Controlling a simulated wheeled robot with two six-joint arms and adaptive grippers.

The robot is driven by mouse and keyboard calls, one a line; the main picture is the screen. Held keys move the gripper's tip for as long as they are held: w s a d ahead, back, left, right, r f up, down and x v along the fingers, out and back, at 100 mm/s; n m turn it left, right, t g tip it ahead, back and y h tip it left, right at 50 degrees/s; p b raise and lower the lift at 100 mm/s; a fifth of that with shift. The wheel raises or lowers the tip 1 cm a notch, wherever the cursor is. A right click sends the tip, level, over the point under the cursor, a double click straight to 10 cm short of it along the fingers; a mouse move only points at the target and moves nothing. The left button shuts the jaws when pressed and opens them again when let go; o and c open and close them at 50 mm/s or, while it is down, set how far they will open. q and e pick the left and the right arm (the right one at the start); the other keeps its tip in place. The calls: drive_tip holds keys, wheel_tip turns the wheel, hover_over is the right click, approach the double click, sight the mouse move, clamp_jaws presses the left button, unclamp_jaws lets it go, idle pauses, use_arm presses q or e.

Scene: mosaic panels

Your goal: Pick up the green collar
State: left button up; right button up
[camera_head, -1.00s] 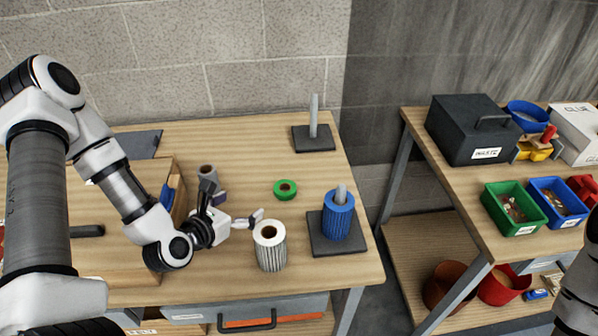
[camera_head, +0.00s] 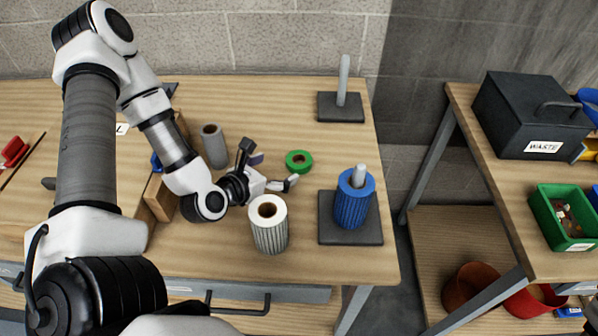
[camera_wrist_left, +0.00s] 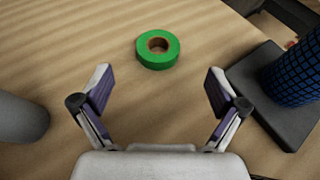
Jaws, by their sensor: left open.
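The green collar (camera_head: 290,164) is a short ring lying flat on the wooden workbench, hole facing up. In the left wrist view the collar (camera_wrist_left: 158,63) lies ahead of the fingertips, roughly centred between them and apart from both. My left gripper (camera_head: 275,170) is low over the bench, just left of the collar. Its fingers (camera_wrist_left: 158,86) are spread open with nothing between them. My right gripper is not in view.
A ribbed white roll (camera_head: 269,235) stands just in front of the gripper. A grey cylinder (camera_head: 214,150) stands behind left. A blue ribbed collar (camera_head: 352,205) sits on a post with a dark base (camera_head: 335,233). An empty post (camera_head: 343,85) stands at the back.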

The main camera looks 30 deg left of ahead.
sight(303, 159)
use_arm(q)
drive_tip(key=f, duration=0.1)
drive_tip(key=f+b, duration=0.1)
drive_tip(key=f, duration=0.1)
drive_tip(key=shift+w+f, duration=0.1)
drive_tip(key=shift+w, duration=0.25)
drive_tip(key=w+b, duration=0.1)
drive_tip(key=b, duration=0.3)
drive_tip(key=shift+w+f, duration=0.1)
drive_tip(key=shift+f, duration=0.25)
drive_tip(key=shift+w+d+b, duration=0.1)
drive_tip(key=shift+w+b, duration=0.2)
drive_tip(key=shift+b, duration=0.25)
drive_tip(key=shift+w+r, duration=0.1)
drive_tip(key=shift+w, duration=0.25)
drive_tip(key=x, duration=0.3)
drive_tip(key=p+x, duration=0.1)
drive_tip(key=shift+w+r, duration=0.25)
drive_tip(key=shift+w, duration=0.25)
drive_tip(key=shift+s, duration=0.1)
drive_tip(key=c, duration=1.2)
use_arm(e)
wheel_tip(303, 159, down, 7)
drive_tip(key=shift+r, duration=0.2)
